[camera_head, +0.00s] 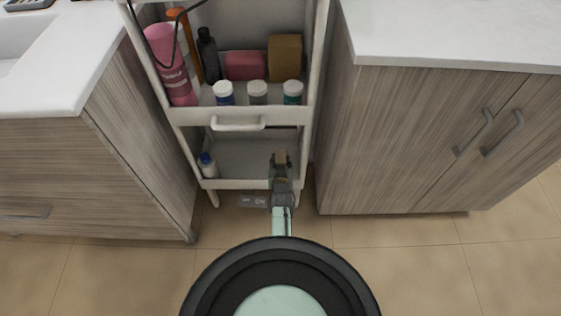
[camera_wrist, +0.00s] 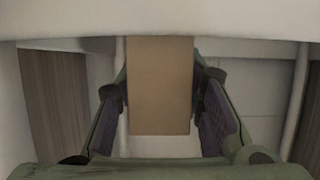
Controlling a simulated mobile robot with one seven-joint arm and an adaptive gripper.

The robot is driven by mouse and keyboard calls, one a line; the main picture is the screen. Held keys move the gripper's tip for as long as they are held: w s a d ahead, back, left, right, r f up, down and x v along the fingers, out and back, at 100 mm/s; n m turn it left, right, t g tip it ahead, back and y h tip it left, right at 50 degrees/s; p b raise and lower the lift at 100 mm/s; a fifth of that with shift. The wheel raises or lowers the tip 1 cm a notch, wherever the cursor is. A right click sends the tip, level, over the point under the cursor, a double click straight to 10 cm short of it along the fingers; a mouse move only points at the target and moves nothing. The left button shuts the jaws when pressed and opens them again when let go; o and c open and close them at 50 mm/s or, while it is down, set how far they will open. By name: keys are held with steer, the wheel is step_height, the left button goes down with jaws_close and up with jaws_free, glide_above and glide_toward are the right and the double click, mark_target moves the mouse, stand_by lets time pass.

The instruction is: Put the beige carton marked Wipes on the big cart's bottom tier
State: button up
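The white cart (camera_head: 195,115) stands between two cabinets in the head view. Its bottom tier (camera_head: 235,155) is mostly bare. My gripper (camera_head: 281,168) is at the right front of that tier, over or just inside its front edge. It is shut on a beige-brown carton (camera_wrist: 160,85), which fills the space between the fingers in the wrist view. Only a small top part of the carton (camera_head: 280,157) shows in the head view. I cannot read any marking on it, nor tell if it touches the tier floor.
A white bottle with a blue cap (camera_head: 207,165) stands at the bottom tier's left. The tier above holds a pink bottle (camera_head: 170,65), a tan box (camera_head: 285,57), a red box (camera_head: 245,65) and several jars. Its edge and handle (camera_head: 238,125) overhang. Cabinets (camera_head: 400,135) flank the cart.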

steer(key=o, duration=0.4)
steer(key=shift+o, duration=0.2)
steer(key=shift+r+p, duration=0.25)
steer(key=shift+p, duration=0.05)
steer(key=v, duration=1.2)
